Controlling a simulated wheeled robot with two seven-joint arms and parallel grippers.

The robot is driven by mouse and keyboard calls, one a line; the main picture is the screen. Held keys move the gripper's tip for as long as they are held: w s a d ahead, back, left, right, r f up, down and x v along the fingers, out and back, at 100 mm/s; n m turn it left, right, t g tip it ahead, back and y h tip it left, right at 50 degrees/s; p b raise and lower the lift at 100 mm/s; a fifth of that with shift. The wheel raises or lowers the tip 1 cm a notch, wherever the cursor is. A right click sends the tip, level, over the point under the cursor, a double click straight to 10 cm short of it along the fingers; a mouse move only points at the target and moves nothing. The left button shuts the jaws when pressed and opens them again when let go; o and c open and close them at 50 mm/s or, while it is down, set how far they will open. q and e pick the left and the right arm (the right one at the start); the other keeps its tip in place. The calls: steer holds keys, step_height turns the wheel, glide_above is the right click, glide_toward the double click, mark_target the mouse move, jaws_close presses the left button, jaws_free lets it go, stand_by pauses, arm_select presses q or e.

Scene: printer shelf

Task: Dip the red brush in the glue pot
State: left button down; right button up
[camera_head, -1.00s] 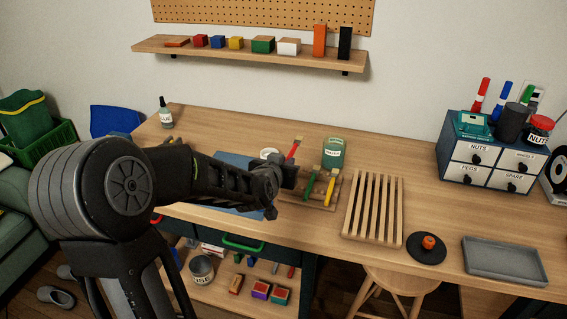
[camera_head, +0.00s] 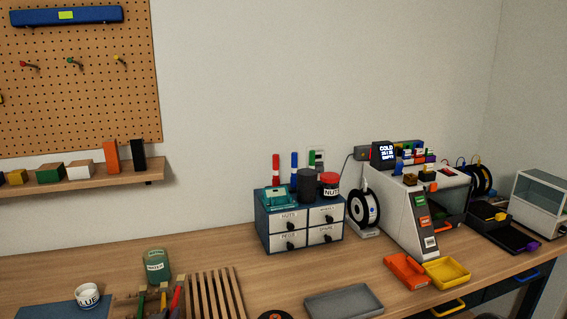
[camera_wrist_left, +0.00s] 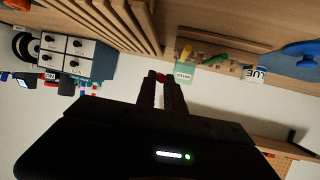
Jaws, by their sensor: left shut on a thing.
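In the wrist view my left gripper (camera_wrist_left: 162,80) is shut on the red brush (camera_wrist_left: 161,77); only a small red part shows between its fingertips. A red brush handle (camera_head: 176,300) shows at the bottom edge of the head view, right of the other brushes. The white glue pot (camera_head: 87,296) stands at lower left in the head view, left of the brushes and apart from the red one. The pot also shows in the wrist view (camera_wrist_left: 256,73). My right gripper is not in view.
A green water jar (camera_head: 155,266) stands behind the brushes. A yellow brush (camera_wrist_left: 185,52) and a green brush (camera_wrist_left: 214,59) are beside my left gripper. A slatted rack (camera_head: 214,295) lies to the right. Drawers (camera_head: 305,228) and a grey tray (camera_head: 343,301) are further right.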

arm_select(q)
steer(key=shift+m+h, duration=0.9)
steer(key=d, duration=0.8)
steer(key=shift+s+f, duration=0.15)
steer(key=shift+f, duration=0.05)
steer(key=shift+a, duration=0.1)
steer(key=shift+a, duration=0.1)
